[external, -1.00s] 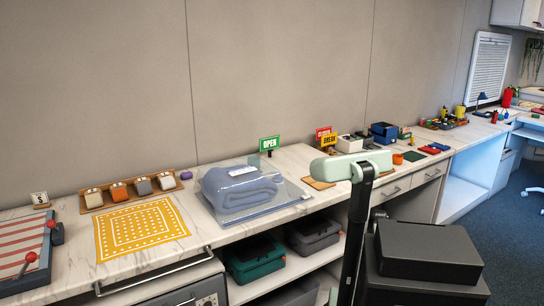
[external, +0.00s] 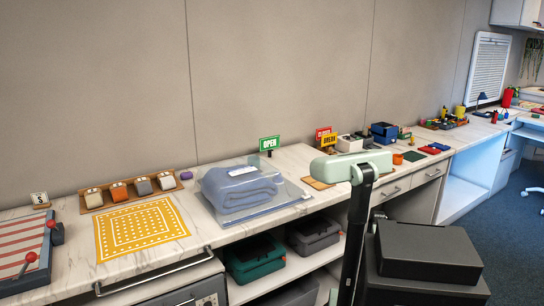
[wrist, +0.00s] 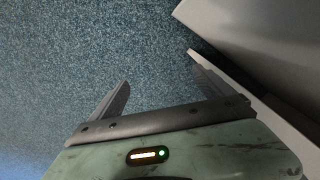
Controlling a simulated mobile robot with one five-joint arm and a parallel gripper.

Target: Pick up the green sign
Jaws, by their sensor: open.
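The green sign (external: 269,143) reads OPEN and stands upright on a small dark base at the back of the counter, against the wall side. It is behind and to the right of the bagged blue blanket. My gripper (wrist: 158,92) is open and empty in the wrist view, its two fingers apart over blue carpet. In the external view my pale green arm end is in front of the counter, to the right of the sign and well apart from it; the fingers are not clear there. The sign is not in the wrist view.
A blue blanket in a clear bag (external: 240,188) lies left of the sign. A red sign (external: 322,132) and a yellow sign (external: 329,140) stand to its right. A yellow patterned mat (external: 140,229) lies at left. Some marble counter around the green sign is bare.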

